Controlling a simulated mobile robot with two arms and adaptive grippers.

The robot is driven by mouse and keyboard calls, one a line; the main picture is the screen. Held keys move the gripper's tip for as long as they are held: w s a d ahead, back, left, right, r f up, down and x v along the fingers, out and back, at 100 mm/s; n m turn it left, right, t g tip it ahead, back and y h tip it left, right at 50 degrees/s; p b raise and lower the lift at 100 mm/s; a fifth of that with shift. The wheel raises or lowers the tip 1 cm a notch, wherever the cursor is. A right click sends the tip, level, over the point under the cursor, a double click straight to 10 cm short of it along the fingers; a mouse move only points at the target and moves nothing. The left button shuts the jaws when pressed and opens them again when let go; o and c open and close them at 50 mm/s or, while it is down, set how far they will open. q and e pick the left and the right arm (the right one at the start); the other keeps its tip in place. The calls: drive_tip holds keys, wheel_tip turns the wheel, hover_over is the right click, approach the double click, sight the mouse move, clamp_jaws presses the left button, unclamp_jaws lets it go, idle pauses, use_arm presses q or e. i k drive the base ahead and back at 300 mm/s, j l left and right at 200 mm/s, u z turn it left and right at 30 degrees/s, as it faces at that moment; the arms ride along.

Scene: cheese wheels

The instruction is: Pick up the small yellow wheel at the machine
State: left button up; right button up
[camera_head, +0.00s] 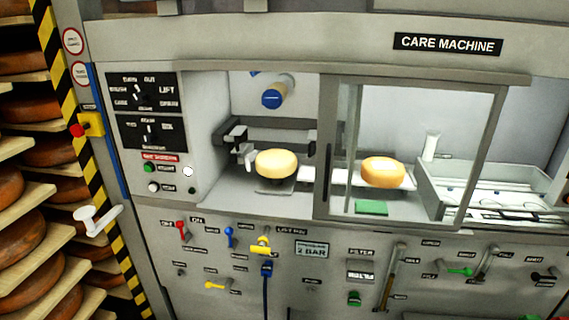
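A small pale yellow wheel (277,163) sits on a low support in the open left bay of the care machine (285,73). Its top and front side show clear of cover. A second small wheel (383,172), more orange-yellow, sits further right on a pale surface behind the clear sliding door (418,130). Neither of my grippers shows in the head view, and I see nothing of mine touching either wheel.
Dark brackets and a blue-ended nozzle (272,98) stand around the left bay. The door's frame borders it on the right. Coloured levers and taps, including a yellow valve (261,245), stick out below. Shelves of brown wheels (55,151) stand at far left.

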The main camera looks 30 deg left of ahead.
sight(273, 162)
drive_tip(key=u, duration=2.05)
drive_tip(key=i+z, duration=0.7)
drive_tip(key=k, duration=0.05)
